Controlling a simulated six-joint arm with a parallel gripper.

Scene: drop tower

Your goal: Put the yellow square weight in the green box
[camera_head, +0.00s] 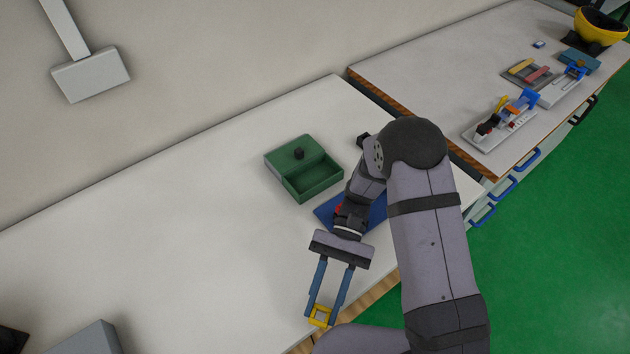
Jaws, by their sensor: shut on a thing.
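The yellow square weight (320,316) is a small square frame between the tips of my gripper (323,309), near the table's front edge. My gripper has two long blue fingers and is shut on the weight. I cannot tell whether the weight touches the table. The green box (318,187) stands farther back on the table, beyond my gripper. Its front compartment is open and looks empty. Its back part has a green cover with a dark knob.
A blue mat or plate (327,213) lies beside the green box, partly hidden by my arm. A grey block (93,338) is at the lower left. A second table (440,85) holds tools and a yellow bowl-shaped thing (601,26).

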